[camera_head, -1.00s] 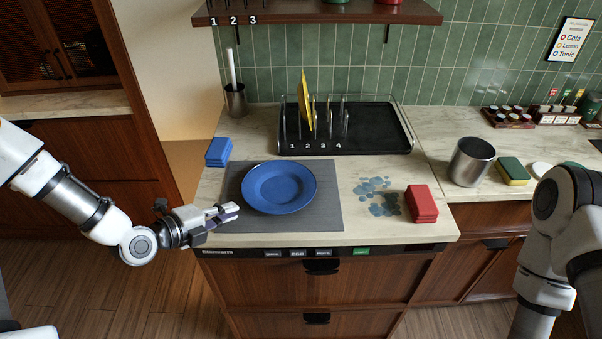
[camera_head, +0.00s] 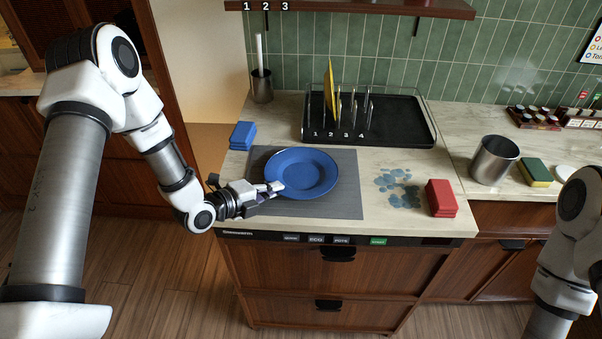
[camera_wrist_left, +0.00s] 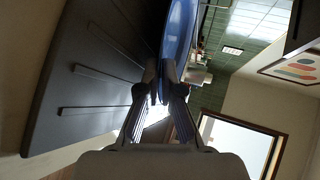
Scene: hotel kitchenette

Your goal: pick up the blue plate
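The blue plate (camera_head: 302,173) lies on a grey mat (camera_head: 343,203) on the counter. It also shows edge-on at the top of the left wrist view (camera_wrist_left: 180,30). My left gripper (camera_head: 275,187) is at the plate's near left rim, with its fingertips overlapping the rim. In the left wrist view its two fingers (camera_wrist_left: 161,75) come close together at the rim, with a narrow gap. I cannot tell whether they press on it. My right arm shows at the right edge, but its gripper is out of view.
A black rack (camera_head: 405,130) holding a yellow plate (camera_head: 330,88) stands behind. A metal cup (camera_head: 494,160) and sponge (camera_head: 536,172) are farther right.

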